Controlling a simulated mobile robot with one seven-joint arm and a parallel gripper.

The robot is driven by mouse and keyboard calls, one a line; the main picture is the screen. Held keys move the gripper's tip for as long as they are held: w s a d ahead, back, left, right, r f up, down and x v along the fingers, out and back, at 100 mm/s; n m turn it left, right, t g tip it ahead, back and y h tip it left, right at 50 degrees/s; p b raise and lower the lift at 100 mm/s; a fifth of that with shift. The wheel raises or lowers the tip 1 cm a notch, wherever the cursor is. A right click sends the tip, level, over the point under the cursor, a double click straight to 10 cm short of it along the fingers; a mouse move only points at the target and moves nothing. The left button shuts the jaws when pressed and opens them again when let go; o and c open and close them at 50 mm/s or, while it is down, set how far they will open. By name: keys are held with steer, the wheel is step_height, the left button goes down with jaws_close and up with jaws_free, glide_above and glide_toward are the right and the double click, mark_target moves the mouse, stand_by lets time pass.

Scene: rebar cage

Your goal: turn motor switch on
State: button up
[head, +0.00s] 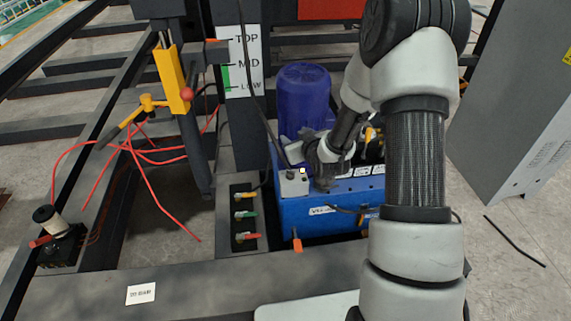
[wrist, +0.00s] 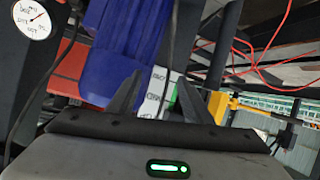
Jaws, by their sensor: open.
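A blue motor (head: 304,92) stands on a blue power unit (head: 328,210). My gripper (head: 300,148) is in front of the motor, close above the grey box, and partly hidden by my wrist. In the wrist view my gripper (wrist: 156,98) shows two dark fingers spread apart with nothing held. The motor (wrist: 125,50) also shows there behind the fingers; the grey box does not show.
Three coloured valve handles (head: 245,213) stand on a panel left of the unit. An orange handle (head: 297,242) hangs in front. A yellow lever (head: 172,78) with a red knob and loose red cables (head: 135,150) are at left. A grey cabinet (head: 515,110) stands at right.

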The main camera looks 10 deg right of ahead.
step_height(320, 180, down, 15)
steer(key=s+m+t+b, duration=0.1)
steer(key=s+t+b, duration=0.1)
steer(key=b, duration=0.2)
steer(key=m+t+h+b, duration=0.2)
steer(key=m+t+b, duration=0.1)
glide_toward(291, 177)
steer(key=w+b, duration=0.4)
steer(key=w, duration=0.7)
steer(key=shift+w+f, duration=0.15)
steer(key=shift+w, duration=0.25)
steer(key=c, duration=1.1)
